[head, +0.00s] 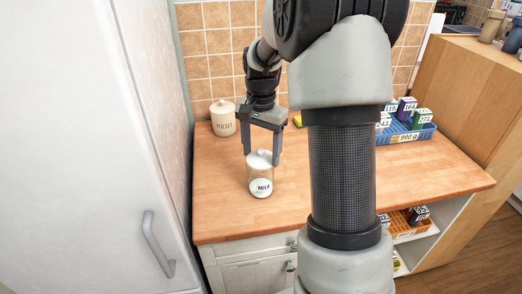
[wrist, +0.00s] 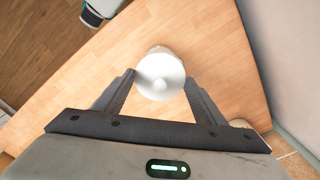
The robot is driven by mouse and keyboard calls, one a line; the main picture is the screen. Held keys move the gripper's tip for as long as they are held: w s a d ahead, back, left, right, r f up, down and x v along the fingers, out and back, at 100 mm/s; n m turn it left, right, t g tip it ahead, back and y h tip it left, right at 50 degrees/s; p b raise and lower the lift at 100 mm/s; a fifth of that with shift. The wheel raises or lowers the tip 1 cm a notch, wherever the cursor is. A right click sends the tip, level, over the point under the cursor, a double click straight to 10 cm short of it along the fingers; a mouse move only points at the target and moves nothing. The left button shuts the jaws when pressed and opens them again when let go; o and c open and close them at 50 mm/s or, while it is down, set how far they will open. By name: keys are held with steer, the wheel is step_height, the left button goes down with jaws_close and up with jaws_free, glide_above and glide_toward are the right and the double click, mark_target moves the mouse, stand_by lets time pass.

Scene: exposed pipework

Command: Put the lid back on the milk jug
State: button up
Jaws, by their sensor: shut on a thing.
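The milk jug (head: 262,186) stands upright on the wooden counter, a clear-looking body with a white MILK label. My gripper (head: 262,160) points down from above and is shut on the lid, one finger on each side. In the wrist view the lid hides nearly all of the jug. I cannot tell whether the lid rests on the rim or is slightly above it.
A cream lidded canister (head: 223,120) stands behind left by the tiled wall. A blue crate (head: 408,134) with several small boxes is at the right. A white fridge-like door (head: 100,150) borders the left. The counter (head: 225,215) is clear around the jug.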

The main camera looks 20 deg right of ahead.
steer(key=o, duration=1.5)
steer(key=shift+c, duration=0.2)
steer(key=shift+r, duration=0.1)
steer(key=shift+r+p, duration=2.75)
steer(key=shift+r, duration=0.7)
jaws_close()
